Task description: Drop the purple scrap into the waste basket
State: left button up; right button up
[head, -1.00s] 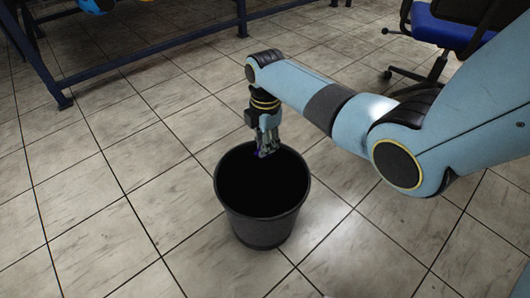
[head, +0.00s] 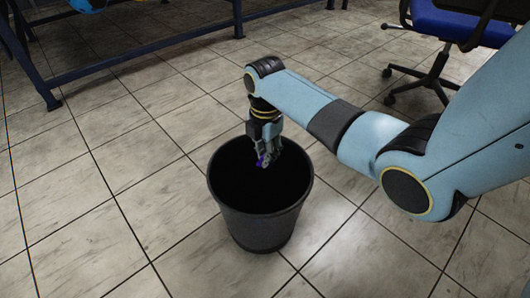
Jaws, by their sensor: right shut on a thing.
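The black waste basket (head: 262,228) stands upright on the tiled floor, and its inside is dark. My right gripper (head: 264,160) points down over the basket's opening, near the far part of the rim. It is shut on the purple scrap (head: 261,160), of which only a small bit shows at the fingertips. I cannot tell exactly how deep the fingertips are relative to the rim. My left gripper is not in view.
A blue office chair (head: 462,24) stands at the top right, behind my right arm. A dark blue metal frame (head: 150,62) runs along the back left. The tiled floor around the basket is clear.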

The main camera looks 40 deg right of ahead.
jog(key=o, duration=0.8)
notch_tip(320, 180, up, 12)
jog(key=shift+f, duration=0.1)
dwell(0.3)
